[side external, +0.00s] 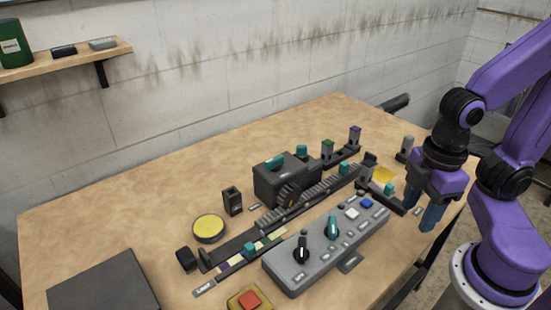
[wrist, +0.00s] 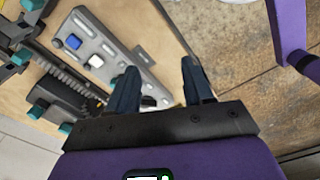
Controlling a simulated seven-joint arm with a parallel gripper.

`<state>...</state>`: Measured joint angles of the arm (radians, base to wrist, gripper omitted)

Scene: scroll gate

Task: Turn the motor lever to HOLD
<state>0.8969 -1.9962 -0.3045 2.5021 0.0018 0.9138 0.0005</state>
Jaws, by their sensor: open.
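A grey control panel (side external: 290,277) lies along the front of the table. It carries a black lever (side external: 302,252) and a teal lever (side external: 333,228), both standing up from round bases. Their labels are too small to read, so I cannot tell which is the motor lever or which way HOLD is. My gripper (side external: 424,208) is open and empty, at the right end of the table, apart from the panel. In the wrist view the open fingers (wrist: 160,76) point toward the table edge, with part of the panel (wrist: 119,58) at the left; neither lever can be made out there.
A white button (side external: 351,213) and a blue button (side external: 366,203) sit on the panel's right part. Behind it run a dark ribbed track (side external: 310,198) and a dark box (side external: 275,185). A red button (side external: 249,299) and a yellow disc (side external: 208,228) stand left.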

